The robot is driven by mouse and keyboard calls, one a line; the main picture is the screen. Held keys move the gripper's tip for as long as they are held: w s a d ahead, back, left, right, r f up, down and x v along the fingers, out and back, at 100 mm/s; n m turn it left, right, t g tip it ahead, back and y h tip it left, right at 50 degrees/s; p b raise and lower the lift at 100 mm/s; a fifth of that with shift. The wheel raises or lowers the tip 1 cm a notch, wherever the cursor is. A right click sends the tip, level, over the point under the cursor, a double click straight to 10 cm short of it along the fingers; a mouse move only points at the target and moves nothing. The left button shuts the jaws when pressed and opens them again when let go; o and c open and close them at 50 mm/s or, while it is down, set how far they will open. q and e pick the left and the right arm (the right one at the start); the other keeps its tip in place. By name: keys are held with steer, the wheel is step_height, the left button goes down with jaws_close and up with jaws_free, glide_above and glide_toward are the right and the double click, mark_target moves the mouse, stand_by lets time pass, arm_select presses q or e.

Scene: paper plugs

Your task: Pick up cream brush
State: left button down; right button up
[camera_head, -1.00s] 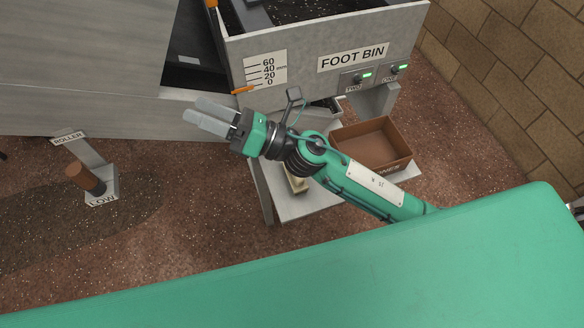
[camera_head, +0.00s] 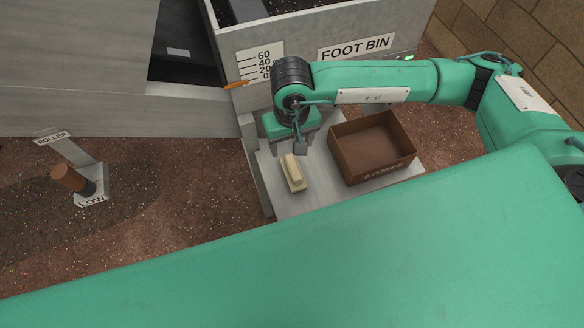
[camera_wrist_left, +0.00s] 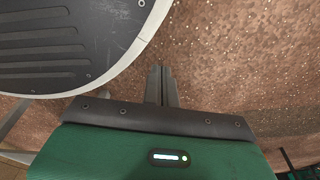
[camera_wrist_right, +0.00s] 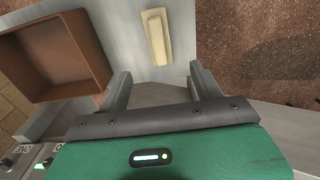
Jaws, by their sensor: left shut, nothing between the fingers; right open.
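The cream brush (camera_head: 293,173) lies on the small grey table (camera_head: 316,197) in front of the foot bin. It also shows in the right wrist view (camera_wrist_right: 157,38), ahead of the fingertips and between their lines. My right gripper (camera_wrist_right: 160,82) is open and empty, with the brush beyond its fingers and not between them.
A brown box (camera_head: 372,148) marked STONES stands on the table, right of the brush. The grey foot bin (camera_head: 300,60) rises behind. An orange pointer (camera_head: 236,85) sits by the bin's scale.

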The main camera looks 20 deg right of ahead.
mark_target(293, 166)
step_height(293, 166, down, 8)
steer(key=shift+f+p, duration=0.1)
steer(key=shift+p, duration=0.3)
steer(key=shift+s+f, duration=0.1)
steer(key=shift+f, duration=0.4)
step_height(293, 166, down, 4)
steer(key=shift+d+r+p, duration=0.1)
steer(key=shift+r+p, duration=0.1)
steer(key=shift+p, duration=0.45)
steer(key=shift+f, duration=0.4)
steer(key=shift+c, duration=0.5)
arm_select(q)
steer(key=s, duration=0.2)
steer(key=s+f, duration=0.1)
steer(key=shift+s+a+f, duration=0.1)
steer(key=shift+s+a, duration=0.05)
steer(key=shift+a, duration=0.25)
arm_select(e)
steer(key=c, duration=1.1)
